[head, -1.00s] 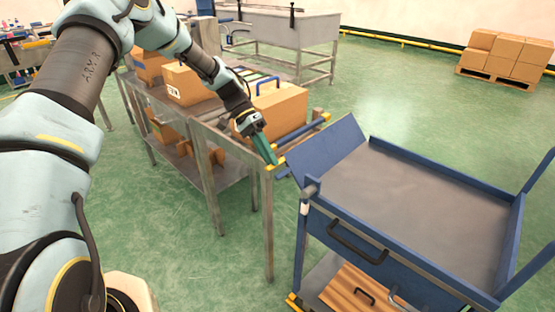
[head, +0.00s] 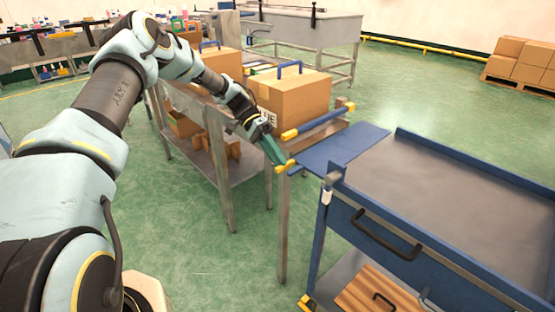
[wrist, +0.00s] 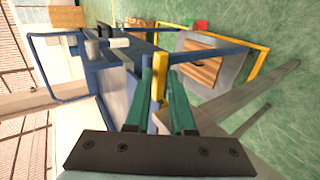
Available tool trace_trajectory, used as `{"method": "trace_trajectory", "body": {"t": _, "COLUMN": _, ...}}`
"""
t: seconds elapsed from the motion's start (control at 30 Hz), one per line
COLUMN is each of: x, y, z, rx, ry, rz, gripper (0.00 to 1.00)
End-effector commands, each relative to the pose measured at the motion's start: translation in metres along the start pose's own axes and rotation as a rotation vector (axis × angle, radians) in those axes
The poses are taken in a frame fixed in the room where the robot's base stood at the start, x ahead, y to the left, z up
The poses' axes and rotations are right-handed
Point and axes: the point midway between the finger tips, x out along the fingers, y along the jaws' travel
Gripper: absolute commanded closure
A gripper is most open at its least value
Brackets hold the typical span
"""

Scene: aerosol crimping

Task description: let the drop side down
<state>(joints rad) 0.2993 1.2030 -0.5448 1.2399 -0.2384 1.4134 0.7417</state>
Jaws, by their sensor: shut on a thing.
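The drop side (head: 342,147) is a blue panel along the left edge of the blue cart (head: 440,195). It lies about level, folded out toward the table at the left. My gripper (head: 277,154) has green fingers and is at the panel's outer left end. In the wrist view my gripper (wrist: 160,78) is shut on a yellow grip piece (wrist: 159,88) beside the blue panel. The fingers partly cover this piece, so how it joins the panel is hard to see.
A metal table (head: 225,165) with cardboard boxes (head: 290,95) stands close to the left of the cart. A blue bar with yellow ends (head: 318,124) lies at its near corner. The cart's grey top is empty. Green floor is open behind.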

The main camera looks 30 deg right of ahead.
Motion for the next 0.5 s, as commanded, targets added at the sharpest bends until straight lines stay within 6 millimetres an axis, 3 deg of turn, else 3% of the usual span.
{"method": "trace_trajectory", "body": {"t": 0.5, "x": 0.0107, "y": -0.0138, "z": 0.0034, "rx": -0.007, "ry": -0.009, "rz": -0.008, "gripper": 1.00}}
